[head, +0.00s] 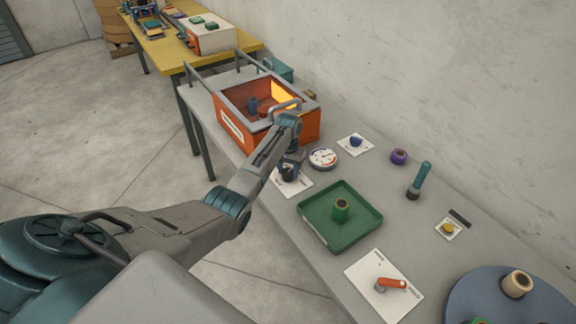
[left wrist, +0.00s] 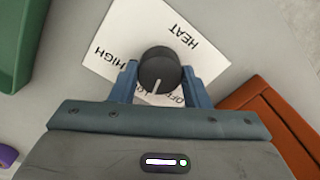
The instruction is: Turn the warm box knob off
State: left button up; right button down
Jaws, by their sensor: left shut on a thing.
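The warm box knob (left wrist: 160,68) is a round black knob with a pale pointer line on a white card (left wrist: 120,35) marked HEAT, HIGH and, partly hidden, OFF. In the left wrist view the pointer line points down toward my gripper, near the lower labels; I cannot tell exactly which mark it meets. My left gripper (left wrist: 158,82) is shut on the knob, one blue finger on each side. In the head view the knob (head: 288,174) sits under my left gripper (head: 291,160), in front of the orange warm box (head: 234,138). My right gripper is not in view.
A dial gauge (head: 323,158) lies right of the knob. A green tray (head: 314,222) holds a green spool (head: 341,209). An orange lever (head: 391,284) on a card and a round blue-grey plate (head: 470,298) are nearer. A wall runs behind the table.

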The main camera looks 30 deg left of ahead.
aim_at(288, 172)
pick_arm(q)
jog(key=n+p, duration=0.3)
jog(key=n, duration=0.1)
jog(key=shift+r+n, duration=0.15)
jog(key=shift+n, duration=0.15)
jog(key=shift+n+p, duration=0.75)
jog(key=shift+n, duration=1.15)
jog(key=o, duration=1)
notch_tip(288, 172, up, 11)
jog(key=shift+f+b, duration=0.2)
jog(key=shift+b, duration=0.2)
